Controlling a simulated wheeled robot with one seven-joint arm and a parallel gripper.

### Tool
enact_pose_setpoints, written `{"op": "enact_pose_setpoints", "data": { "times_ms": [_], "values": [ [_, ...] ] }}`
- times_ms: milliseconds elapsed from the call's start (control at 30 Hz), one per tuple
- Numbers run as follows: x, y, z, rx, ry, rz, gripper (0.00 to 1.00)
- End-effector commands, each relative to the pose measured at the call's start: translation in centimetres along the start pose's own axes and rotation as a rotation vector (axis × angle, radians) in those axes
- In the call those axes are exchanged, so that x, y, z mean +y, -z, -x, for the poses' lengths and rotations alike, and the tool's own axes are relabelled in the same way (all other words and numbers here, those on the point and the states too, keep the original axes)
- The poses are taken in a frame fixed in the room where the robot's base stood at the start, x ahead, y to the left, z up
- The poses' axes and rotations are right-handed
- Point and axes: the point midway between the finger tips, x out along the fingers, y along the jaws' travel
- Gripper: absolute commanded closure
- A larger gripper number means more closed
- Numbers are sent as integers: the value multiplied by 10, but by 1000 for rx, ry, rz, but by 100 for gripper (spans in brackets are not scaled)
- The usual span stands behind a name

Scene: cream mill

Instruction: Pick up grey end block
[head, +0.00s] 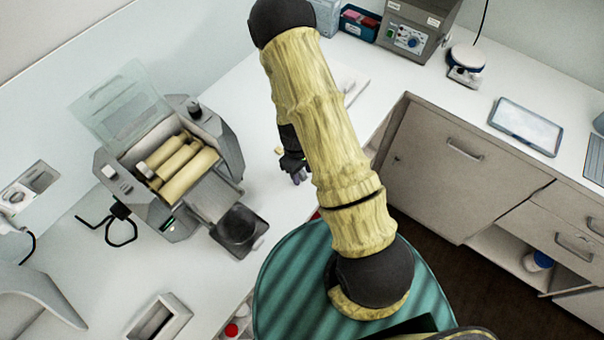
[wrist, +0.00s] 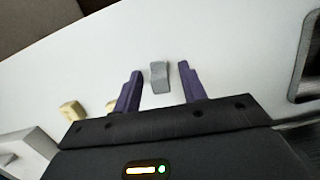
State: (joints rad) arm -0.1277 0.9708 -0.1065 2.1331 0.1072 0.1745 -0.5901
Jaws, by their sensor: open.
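The grey end block (wrist: 159,77) lies on the white counter in the wrist view. My gripper (wrist: 158,84) is open, with one purple finger to the left of the block and one to the right. The block sits between the fingertips, with a visible gap on each side. I cannot tell how far above the counter the fingertips are. In the head view my gripper (head: 299,174) points down over the counter to the right of the mill, and the arm hides part of that area. I cannot make out the grey block there.
A cream block (wrist: 71,110) lies left of my gripper in the wrist view, and another (wrist: 112,106) is partly hidden by the left finger. The roller mill (head: 170,165) with its raised clear cover stands to the left in the head view. A dark tray (head: 238,229) sits before it.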

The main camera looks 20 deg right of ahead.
Motion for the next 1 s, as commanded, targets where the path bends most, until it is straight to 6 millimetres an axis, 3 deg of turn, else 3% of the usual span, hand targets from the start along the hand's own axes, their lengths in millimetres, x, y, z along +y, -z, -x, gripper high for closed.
{"op": "enact_pose_setpoints", "data": {
  "times_ms": [133, 333, 733, 1000],
  "values": [
    [0, 0, 0, 0, 0, 0, 62],
    [0, 0, 0, 0, 0, 0, 100],
    [0, 0, 4, 2, -1, 0, 100],
    [0, -3, 29, 4, -2, 1, 100]
  ]
}}
